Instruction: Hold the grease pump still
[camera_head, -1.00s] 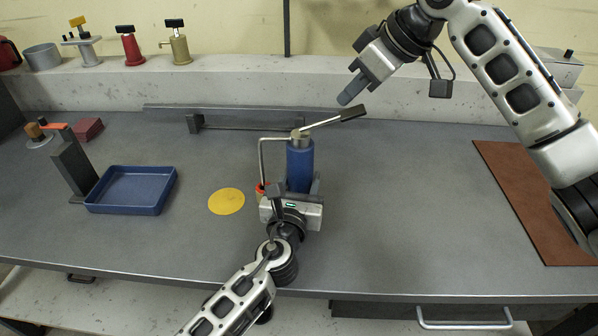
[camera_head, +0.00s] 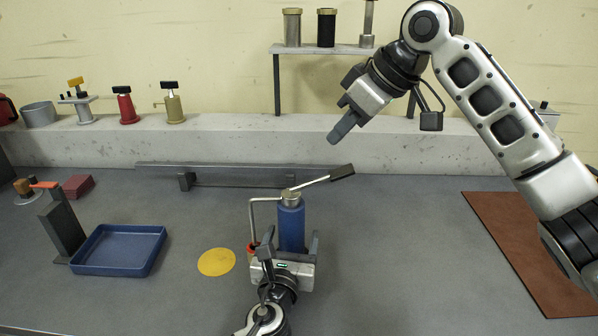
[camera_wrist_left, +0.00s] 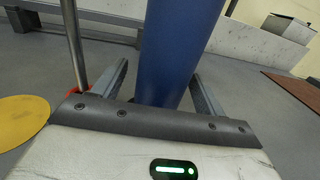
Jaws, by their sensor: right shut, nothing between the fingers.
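The grease pump (camera_head: 291,226) stands upright on the grey bench, a blue cylinder with a bent metal pipe on its left. Its lever (camera_head: 318,181) points right and ends in a dark grip. My left gripper (camera_head: 290,246) is low at the pump, with one finger on each side of the cylinder. In the left wrist view the blue cylinder (camera_wrist_left: 175,45) stands between the open fingers, with gaps visible beside it. My right gripper (camera_head: 340,132) is shut and empty, above the lever and apart from it.
A yellow disc (camera_head: 216,262) and a blue tray (camera_head: 80,263) lie left of the pump. A dark rail (camera_head: 232,180) runs behind it. A brown mat (camera_head: 500,230) lies at the right. A shelf (camera_head: 345,49) holds cylinders at the back. The bench between pump and mat is clear.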

